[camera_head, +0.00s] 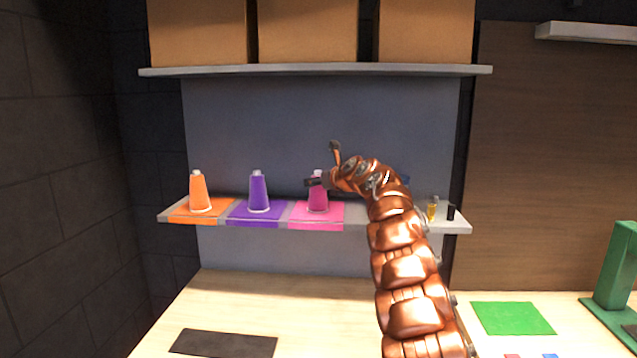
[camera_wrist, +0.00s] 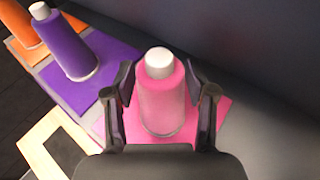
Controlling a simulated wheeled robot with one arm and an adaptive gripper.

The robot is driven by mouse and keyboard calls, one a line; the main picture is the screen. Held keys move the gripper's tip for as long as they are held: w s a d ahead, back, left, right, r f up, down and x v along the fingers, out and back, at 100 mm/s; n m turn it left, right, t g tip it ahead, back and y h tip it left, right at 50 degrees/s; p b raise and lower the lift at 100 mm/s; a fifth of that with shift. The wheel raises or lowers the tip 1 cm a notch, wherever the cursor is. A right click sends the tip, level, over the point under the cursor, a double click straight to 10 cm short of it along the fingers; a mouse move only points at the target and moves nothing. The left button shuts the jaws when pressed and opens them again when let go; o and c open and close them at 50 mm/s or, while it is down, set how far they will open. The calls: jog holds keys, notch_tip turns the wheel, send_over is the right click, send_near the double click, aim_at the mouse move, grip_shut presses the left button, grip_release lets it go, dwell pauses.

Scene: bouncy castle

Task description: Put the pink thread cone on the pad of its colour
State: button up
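The pink thread cone (camera_head: 318,198) stands upright on the pink pad (camera_head: 317,222), on the wall shelf. In the wrist view the pink cone (camera_wrist: 162,105), with its white top, stands between the two dark fingers of my gripper (camera_wrist: 160,82). The fingers are apart, with a gap seen on both sides of the cone. The pink pad (camera_wrist: 223,106) shows beneath and around it. In the head view my gripper (camera_head: 313,181) is at the cone's upper part and partly covers it.
A purple cone (camera_head: 259,193) and an orange cone (camera_head: 199,192) stand on pads of their own colours to the left. A small yellow bottle (camera_head: 432,210) and a black item (camera_head: 451,212) stand at the shelf's right end. An upper shelf (camera_head: 315,70) holds boxes above.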

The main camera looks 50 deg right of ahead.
jog(key=shift+o, duration=1.1)
jog(key=shift+r, duration=0.15)
jog(key=shift+s+a+b, duration=0.1)
jog(key=shift+s+b, duration=0.6)
jog(key=shift+s, duration=0.1)
jog(key=b+v, duration=0.5)
jog(key=v, duration=0.5)
jog(key=shift+r+b, duration=0.3)
jog(key=shift+b, duration=0.05)
jog(key=shift+s+a, duration=0.1)
